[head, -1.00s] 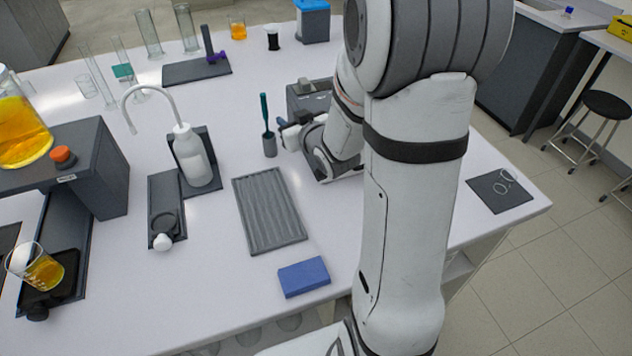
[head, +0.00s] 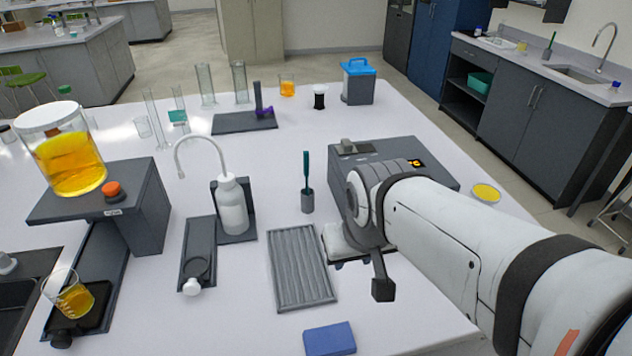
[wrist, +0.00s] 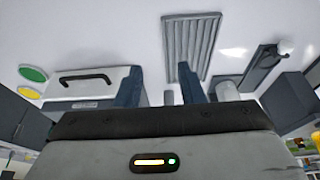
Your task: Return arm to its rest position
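My arm reaches in from the lower right of the head view.
A blue block (head: 329,339) lies at the front edge. A green tool in a grey cup (head: 307,196), a white wash bottle (head: 232,207) and a flask of orange liquid (head: 70,165) on a raised stand (head: 140,200) are left of my gripper. A yellow dish (head: 486,194) is right.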

